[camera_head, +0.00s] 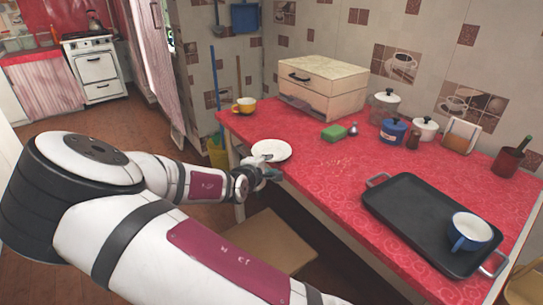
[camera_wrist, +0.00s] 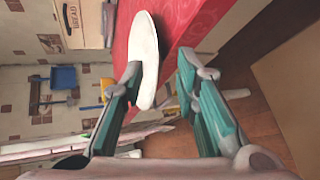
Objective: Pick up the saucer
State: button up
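The white saucer (camera_head: 272,149) lies on the red counter near its front left edge. In the wrist view the saucer (camera_wrist: 146,50) appears nearly edge-on, its near rim reaching between my fingers. My gripper (camera_head: 268,169) is at the saucer's near side, by the counter edge. In the wrist view my gripper (camera_wrist: 160,66) is open. The left finger's tip overlaps the saucer's face; the right finger is apart from it, with a gap between. I cannot tell whether the left finger touches the saucer.
The red counter (camera_head: 345,185) also holds a yellow cup (camera_head: 244,105), a bread box (camera_head: 335,98), a green sponge (camera_head: 333,133), several jars and pots at the back, and a dark tray (camera_head: 405,210) with a blue-and-white mug (camera_head: 468,233). The counter between saucer and tray is clear.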

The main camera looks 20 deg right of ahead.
jog(key=shift+x, duration=1.25)
grip_shut()
jog(key=shift+a+r, duration=0.1)
